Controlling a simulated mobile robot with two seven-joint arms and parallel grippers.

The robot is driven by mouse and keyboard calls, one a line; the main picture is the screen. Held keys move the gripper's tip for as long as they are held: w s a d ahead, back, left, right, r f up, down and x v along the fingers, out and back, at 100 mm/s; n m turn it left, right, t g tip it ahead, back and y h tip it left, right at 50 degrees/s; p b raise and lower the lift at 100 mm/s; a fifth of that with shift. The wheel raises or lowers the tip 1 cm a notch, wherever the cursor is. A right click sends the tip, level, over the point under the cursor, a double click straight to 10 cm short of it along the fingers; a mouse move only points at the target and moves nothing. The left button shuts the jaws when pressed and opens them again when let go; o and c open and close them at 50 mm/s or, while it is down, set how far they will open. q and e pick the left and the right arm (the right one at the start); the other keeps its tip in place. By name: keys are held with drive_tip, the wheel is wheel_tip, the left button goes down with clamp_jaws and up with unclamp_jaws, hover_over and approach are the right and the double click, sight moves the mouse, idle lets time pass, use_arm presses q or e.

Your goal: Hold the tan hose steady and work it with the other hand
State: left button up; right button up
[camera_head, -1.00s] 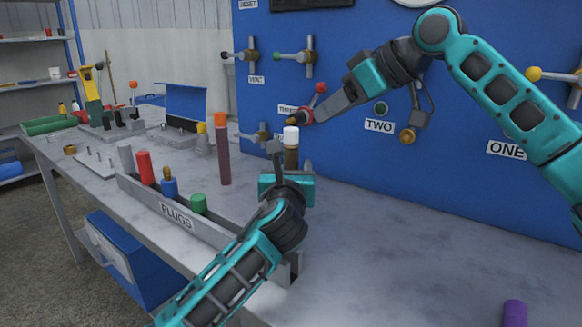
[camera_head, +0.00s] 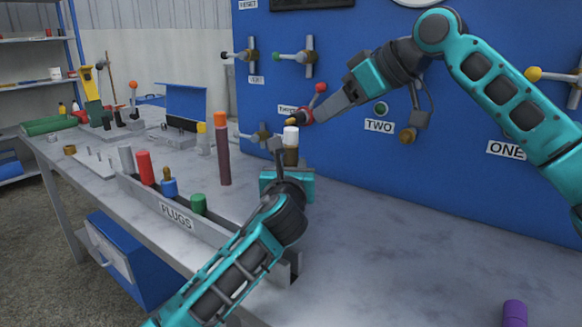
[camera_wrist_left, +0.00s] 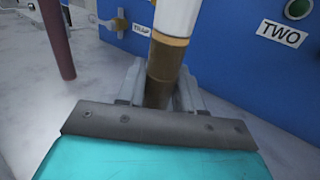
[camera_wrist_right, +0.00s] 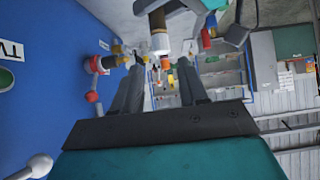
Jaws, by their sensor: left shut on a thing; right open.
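The tan-brown hose (camera_head: 291,157) stands upright from the bench, with a white top part (camera_head: 291,133) and a lighter tan band. In the left wrist view the hose (camera_wrist_left: 165,62) rises between the fingers of my left gripper (camera_wrist_left: 160,88). My left gripper (camera_head: 275,150) is shut on the hose below the band. My right gripper (camera_head: 303,118) is open and empty, just above and right of the white top in the head view. In the right wrist view the hose (camera_wrist_right: 157,20) lies above the open fingers (camera_wrist_right: 158,75), not between them. The hose's lower end is hidden.
A maroon hose with an orange top (camera_head: 222,150) stands left of my left gripper. A PLUGS tray (camera_head: 175,212) holds several coloured plugs. The blue panel (camera_head: 400,180) behind carries valves and labels. A purple piece (camera_head: 514,313) is at lower right; the bench between is clear.

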drive_tip(key=shift+o, duration=1.4)
drive_tip(key=shift+w+d, duration=0.1)
drive_tip(key=shift+w, duration=0.1)
drive_tip(key=w+d+n+t, duration=0.1)
drive_tip(key=t, duration=0.1)
drive_tip(key=w+d+r+n+t+h, duration=0.1)
drive_tip(key=w, duration=0.1)
drive_tip(key=w+d+r+n+t+h, duration=0.1)
drive_tip(key=w+t, duration=0.1)
drive_tip(key=shift+t, duration=0.3)
drive_tip(key=n+g+y, duration=0.1)
drive_tip(key=n+y, duration=0.7)
drive_tip(key=n, duration=2.5)
approach(297, 137)
drive_tip(key=x, duration=1.1)
drive_tip(key=shift+w+a, duration=0.2)
drive_tip(key=c, duration=1)
